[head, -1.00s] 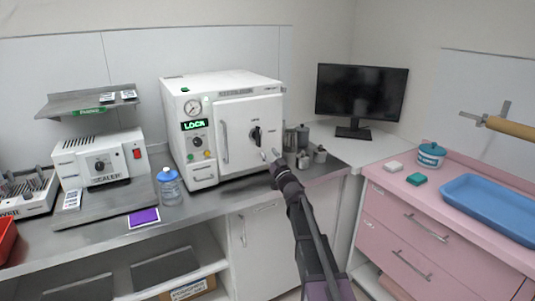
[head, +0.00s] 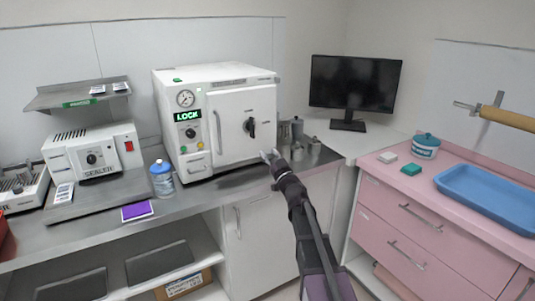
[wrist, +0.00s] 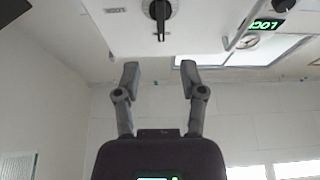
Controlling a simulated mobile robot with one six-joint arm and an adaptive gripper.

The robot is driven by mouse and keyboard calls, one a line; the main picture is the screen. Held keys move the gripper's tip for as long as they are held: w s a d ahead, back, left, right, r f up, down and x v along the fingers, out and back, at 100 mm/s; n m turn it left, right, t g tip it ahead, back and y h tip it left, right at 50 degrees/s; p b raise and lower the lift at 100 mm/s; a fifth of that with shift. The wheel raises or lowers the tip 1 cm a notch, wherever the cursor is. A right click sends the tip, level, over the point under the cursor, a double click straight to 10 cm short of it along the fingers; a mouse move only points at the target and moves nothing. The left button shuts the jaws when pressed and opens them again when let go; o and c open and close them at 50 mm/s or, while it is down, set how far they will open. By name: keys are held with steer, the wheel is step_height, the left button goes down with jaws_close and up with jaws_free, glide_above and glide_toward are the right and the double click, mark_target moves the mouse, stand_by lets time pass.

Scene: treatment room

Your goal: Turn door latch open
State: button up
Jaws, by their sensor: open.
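A white autoclave (head: 205,98) stands on the steel counter with its door shut. Its display (head: 188,115) reads LOCK in green. The black door latch (head: 250,127) sits on the right part of the door, its handle close to upright. It also shows at the top of the wrist view (wrist: 160,14), with the handle pointing along the picture's vertical. My gripper (head: 269,155) is below and slightly right of the latch in the head view. In the wrist view my gripper (wrist: 160,72) has its fingers spread and empty, apart from the latch.
A long door handle (head: 218,131) is left of the latch. Metal canisters (head: 297,130) stand close right of the autoclave. A water bottle (head: 162,179) and a sealer (head: 92,155) are to the left. A monitor (head: 355,84) stands right.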

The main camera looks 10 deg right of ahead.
steer(key=shift+b+v, duration=0.35)
steer(key=shift+v, duration=0.75)
steer(key=shift+d+f, duration=0.1)
steer(key=s+d+f+m+g+h, duration=0.35)
steer(key=f+m+g+h, duration=0.2)
steer(key=f+h, duration=0.3)
steer(key=s+a+f+g, duration=0.3)
steer(key=s+f+g, duration=0.8)
steer(key=s+f, duration=0.5)
steer(key=s+a+n+g+y, duration=0.2)
steer(key=s+a+g, duration=0.25)
steer(key=s, duration=0.85)
step_height(320, 180, up, 14)
steer(key=p, duration=1.4)
steer(key=shift+w+f+p, duration=0.2)
steer(key=shift+w+p, duration=0.05)
steer(key=shift+p, duration=0.05)
